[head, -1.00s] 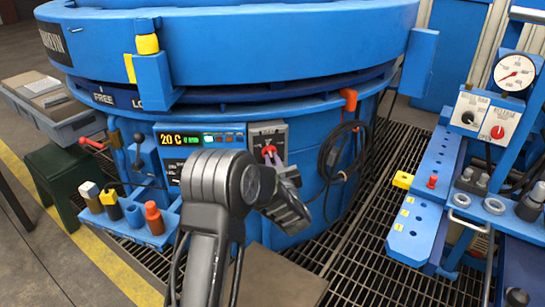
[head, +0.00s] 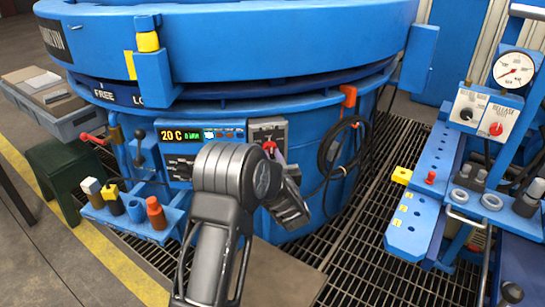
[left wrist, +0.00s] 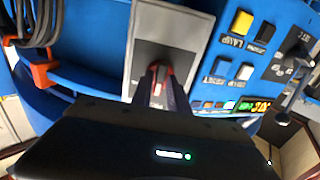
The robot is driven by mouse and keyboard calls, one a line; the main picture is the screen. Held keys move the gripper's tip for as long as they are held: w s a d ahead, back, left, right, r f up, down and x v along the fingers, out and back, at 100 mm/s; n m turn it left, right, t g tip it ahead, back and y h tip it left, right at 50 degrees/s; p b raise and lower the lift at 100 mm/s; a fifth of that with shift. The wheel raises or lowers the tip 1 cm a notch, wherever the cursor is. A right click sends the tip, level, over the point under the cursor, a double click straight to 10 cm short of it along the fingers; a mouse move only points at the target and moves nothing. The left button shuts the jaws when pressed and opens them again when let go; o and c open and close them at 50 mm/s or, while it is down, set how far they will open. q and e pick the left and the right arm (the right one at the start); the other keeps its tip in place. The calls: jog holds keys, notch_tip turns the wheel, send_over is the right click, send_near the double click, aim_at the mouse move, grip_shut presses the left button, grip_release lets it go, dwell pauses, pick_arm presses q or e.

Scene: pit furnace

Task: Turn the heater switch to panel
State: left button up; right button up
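The heater switch appears to be the red handle (head: 269,146) on a grey plate (head: 266,128) at the furnace front, right of the lit display. The plate (left wrist: 172,30) also shows in the left wrist view, with the red handle (left wrist: 158,84) low on it. My left gripper (head: 277,158) reaches up to the plate. In the left wrist view its narrow-set dark fingers (left wrist: 162,86) stand on both sides of the red handle and look shut on it. The fingers hide much of the handle, so its setting cannot be read. My right gripper is not in view.
The display panel (head: 202,135) with buttons is just left of the plate. A black cable coil (head: 340,155) hangs from an orange hook (head: 348,96) to the right. A tool rack (head: 135,215) is at lower left, a blue bench (head: 428,190) at right.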

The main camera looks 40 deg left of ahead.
pick_arm(q)
jog(key=shift+o, duration=1.3)
jog(key=p+v, duration=0.1)
jog(key=v, duration=0.6)
jog(key=shift+s+d, duration=0.25)
jog(key=shift+d, duration=0.05)
